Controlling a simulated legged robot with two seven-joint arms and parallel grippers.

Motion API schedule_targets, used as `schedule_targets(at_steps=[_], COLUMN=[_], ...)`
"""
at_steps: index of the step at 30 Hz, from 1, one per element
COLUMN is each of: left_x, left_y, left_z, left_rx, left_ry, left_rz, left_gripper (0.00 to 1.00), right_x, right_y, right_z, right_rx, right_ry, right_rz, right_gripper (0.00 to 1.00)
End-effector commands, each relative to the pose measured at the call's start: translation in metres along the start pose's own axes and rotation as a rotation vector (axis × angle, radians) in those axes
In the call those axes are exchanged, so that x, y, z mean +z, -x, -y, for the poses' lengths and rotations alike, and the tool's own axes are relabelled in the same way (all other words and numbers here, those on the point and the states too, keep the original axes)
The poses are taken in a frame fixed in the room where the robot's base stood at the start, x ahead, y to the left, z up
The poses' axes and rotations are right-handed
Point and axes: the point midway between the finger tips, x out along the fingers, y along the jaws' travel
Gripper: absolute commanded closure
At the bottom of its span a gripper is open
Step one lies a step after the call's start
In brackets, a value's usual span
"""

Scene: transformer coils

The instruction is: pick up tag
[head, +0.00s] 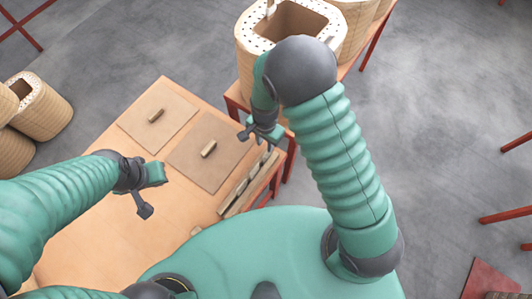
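No thing is clearly marked as a tag. Two square brown boards lie on the wooden table (85,228): a far one (140,125) and a nearer one (190,172). A small wooden block sits on each, the far block (156,114) and the near block (209,149). My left gripper (151,192) is open and empty over the table, left of and below the near board. My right gripper (258,133) looks open and empty near the table's right edge, right of the near block. Its fingers are small and partly dark.
Several narrow wooden strips (243,190) lie along the table's right edge. A large wooden coil (252,52) stands on a red-legged stand behind my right arm. More coils (45,110) stand on the grey floor at left. The table's left part is clear.

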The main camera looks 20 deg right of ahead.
Motion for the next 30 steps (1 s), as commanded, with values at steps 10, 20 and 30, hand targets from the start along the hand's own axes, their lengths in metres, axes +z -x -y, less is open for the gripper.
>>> schedule_targets(at_steps=[10, 20, 30], left_x=[0.0, -0.001, -0.001], left_y=[-0.001, 0.001, 0.001], left_z=[0.0, 0.0, 0.0], left_rx=[0.0, 0.0, 0.0], left_ry=[0.0, 0.0, 0.0], left_rz=[-0.001, -0.001, -0.001], left_gripper=[1.0, 1.0, 1.0], right_x=[-0.003, -0.006, -0.006], right_y=[-0.056, -0.096, -0.096], right_z=[0.001, 0.0, 0.0], right_rx=[0.006, 0.002, 0.002], right_ry=[0.001, 0.002, 0.003], right_rz=[0.003, 0.002, 0.002], right_gripper=[0.71, 0.71, 0.97])
